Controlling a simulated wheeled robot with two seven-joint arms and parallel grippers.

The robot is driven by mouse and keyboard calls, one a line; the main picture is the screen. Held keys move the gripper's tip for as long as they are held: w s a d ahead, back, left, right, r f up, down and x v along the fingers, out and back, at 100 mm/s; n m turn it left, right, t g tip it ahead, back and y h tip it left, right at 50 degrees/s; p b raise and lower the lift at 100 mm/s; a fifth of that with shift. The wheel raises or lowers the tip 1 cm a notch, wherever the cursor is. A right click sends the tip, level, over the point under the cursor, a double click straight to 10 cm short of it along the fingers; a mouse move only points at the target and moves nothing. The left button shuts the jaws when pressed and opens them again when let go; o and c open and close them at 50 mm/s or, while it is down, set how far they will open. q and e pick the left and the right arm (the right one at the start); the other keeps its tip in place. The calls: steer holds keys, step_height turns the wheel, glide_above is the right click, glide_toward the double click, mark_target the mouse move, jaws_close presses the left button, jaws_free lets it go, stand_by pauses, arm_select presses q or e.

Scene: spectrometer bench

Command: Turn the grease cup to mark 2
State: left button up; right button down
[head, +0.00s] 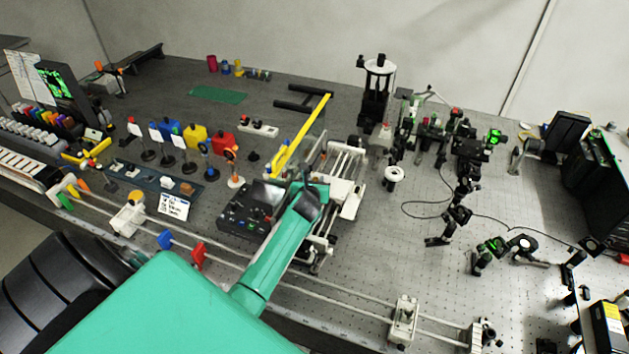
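I cannot surely pick out the grease cup or its marks at this size. A small brass-yellow round cap (135,198) on a white carriage (126,219) at the left of the front rails may be it; no mark is readable. My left arm is teal and reaches from the bottom left to the middle of the bench. Its dark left gripper (312,194) is over the white slide mechanism (345,180), well to the right of that cap. Its fingers are too small and foreshortened to tell whether they are open. My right gripper is not in view.
A black control box (246,207) stands just left of my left gripper. A yellow bar (298,138) rises behind it. Blue and red flags (198,254) stand on the front rails. Optics and cables crowd the right. Bare perforated bench (390,235) lies right of the slide.

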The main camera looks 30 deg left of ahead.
arm_select(q)
steer(key=shift+o, duration=0.8)
steer(key=shift+s+d, duration=0.2)
steer(key=shift+s, duration=0.2)
steer(key=b+v, duration=0.3)
steer(key=v, duration=1)
steer(key=shift+r+b, duration=0.2)
steer(key=shift+b, duration=0.1)
steer(key=shift+w+r, duration=0.1)
steer(key=shift+w, duration=0.1)
